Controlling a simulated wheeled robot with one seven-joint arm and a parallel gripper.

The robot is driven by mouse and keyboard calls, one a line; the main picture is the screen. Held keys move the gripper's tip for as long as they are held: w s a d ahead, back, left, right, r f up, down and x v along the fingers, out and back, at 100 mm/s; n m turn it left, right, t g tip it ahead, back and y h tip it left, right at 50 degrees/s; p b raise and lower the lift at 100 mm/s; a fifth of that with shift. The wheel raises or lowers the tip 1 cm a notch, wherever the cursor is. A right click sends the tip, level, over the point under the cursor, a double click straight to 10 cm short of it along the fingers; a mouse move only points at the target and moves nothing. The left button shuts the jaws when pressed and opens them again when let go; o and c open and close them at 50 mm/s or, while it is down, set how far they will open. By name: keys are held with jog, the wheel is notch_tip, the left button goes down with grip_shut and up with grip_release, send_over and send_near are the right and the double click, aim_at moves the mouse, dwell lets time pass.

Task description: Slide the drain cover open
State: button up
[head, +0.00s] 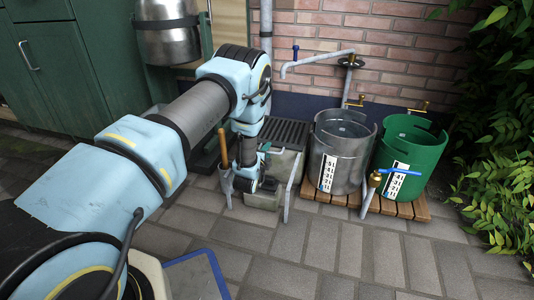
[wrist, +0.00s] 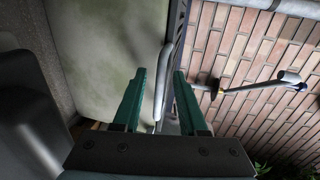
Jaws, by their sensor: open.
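A dark slatted grille (head: 287,133), which looks like the drain cover, lies on top of a pale grey trough (head: 285,163) against the wall. My arm hides its left part in the head view. A bent pale grey bar (head: 293,187) stands at the trough's front right. In the wrist view my gripper (wrist: 160,80) is open, its two green fingers apart. A pale grey metal bar (wrist: 165,70) runs lengthwise in the gap between them. I cannot tell whether either finger touches it, or whether it is the same bar.
A clear tub (head: 340,150) and a green tub (head: 410,150) with a brass tap stand on a wooden slat base (head: 424,208) to the right. A pipe spout (head: 315,60) juts from the brick wall. Grey paving (head: 340,250) in front is clear. Leaves (head: 500,150) crowd the right.

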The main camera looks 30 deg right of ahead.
grip_shut()
dwell(1.3)
